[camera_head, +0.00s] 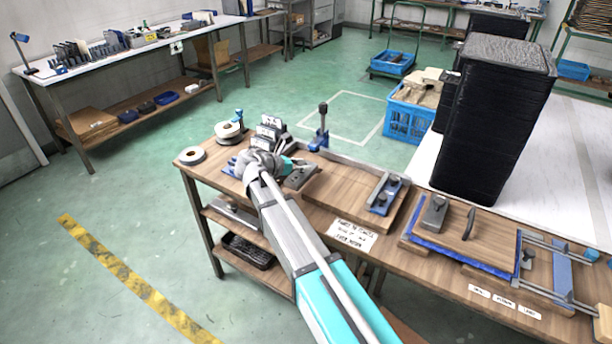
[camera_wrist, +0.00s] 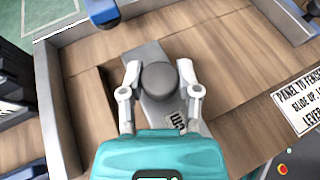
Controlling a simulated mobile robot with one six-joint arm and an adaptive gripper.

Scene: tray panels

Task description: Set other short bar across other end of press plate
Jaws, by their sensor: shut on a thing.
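My gripper (camera_head: 264,163) is at the left part of the wooden bench, low over a fenced wooden board. In the wrist view its fingers (camera_wrist: 158,78) are closed on the round dark knob of a grey block (camera_wrist: 150,57) with a printed label. I cannot tell whether the block touches the board. No part is clearly marked as the press plate. A wooden panel (camera_head: 452,241) on a blue sheet holds a grey block with a knob (camera_head: 434,212) and a dark upright handle (camera_head: 469,224). At the right end, grey bars (camera_head: 547,241) lie across a blue and wooden assembly.
The fenced board's grey rail (camera_wrist: 48,98) runs beside the held block. A blue clamp (camera_head: 320,130) and a blue-based grey clamp (camera_head: 384,194) stand on the board's edges. A tall black stack (camera_head: 492,118) stands behind the bench.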

